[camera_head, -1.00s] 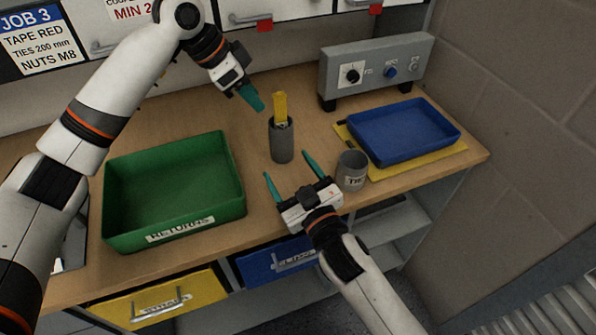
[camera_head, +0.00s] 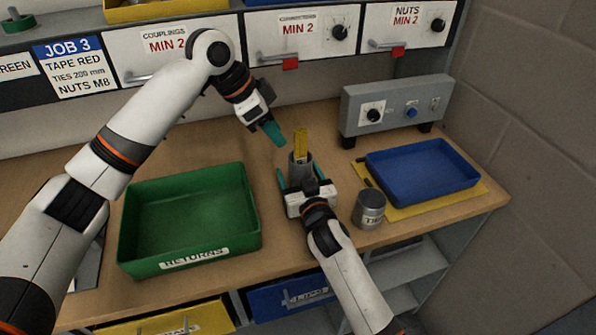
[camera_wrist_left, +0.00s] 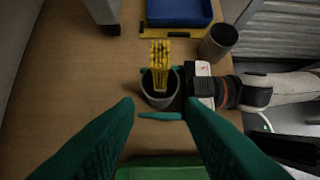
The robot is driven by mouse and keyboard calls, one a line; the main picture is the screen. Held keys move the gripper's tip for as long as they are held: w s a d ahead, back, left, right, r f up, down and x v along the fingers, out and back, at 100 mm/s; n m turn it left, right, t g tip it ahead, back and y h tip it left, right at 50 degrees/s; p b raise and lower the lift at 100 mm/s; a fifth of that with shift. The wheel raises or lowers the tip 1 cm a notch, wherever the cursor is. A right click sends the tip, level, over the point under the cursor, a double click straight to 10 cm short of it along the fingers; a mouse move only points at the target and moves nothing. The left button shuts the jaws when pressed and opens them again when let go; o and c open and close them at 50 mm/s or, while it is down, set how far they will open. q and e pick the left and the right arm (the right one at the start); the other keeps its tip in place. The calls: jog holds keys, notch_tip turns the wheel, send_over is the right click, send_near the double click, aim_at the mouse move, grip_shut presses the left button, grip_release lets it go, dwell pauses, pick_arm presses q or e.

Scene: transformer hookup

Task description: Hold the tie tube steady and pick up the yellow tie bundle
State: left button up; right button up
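The grey tie tube (camera_head: 301,172) stands upright on the bench with the yellow tie bundle (camera_head: 300,143) sticking out of its top. In the left wrist view the bundle (camera_wrist_left: 160,58) rises from the round tube mouth (camera_wrist_left: 158,101). My right gripper (camera_head: 297,176) is at the tube from the front, its teal fingers on either side; a small gap shows at the left finger, so it looks open. Its far finger is partly hidden. My left gripper (camera_head: 273,133) is up and left of the bundle, not touching it. Its fingers are spread and empty in the wrist view.
A green returns bin (camera_head: 190,258) stands to the left. A grey labelled tin (camera_head: 369,208) is right of my right gripper. A blue tray (camera_head: 425,170) lies on a yellow mat (camera_head: 398,212), below a grey control box (camera_head: 390,105). Drawers line the back.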

jog(key=shift+w+a, duration=0.15)
jog(key=shift+w, duration=0.3)
jog(key=c, duration=1)
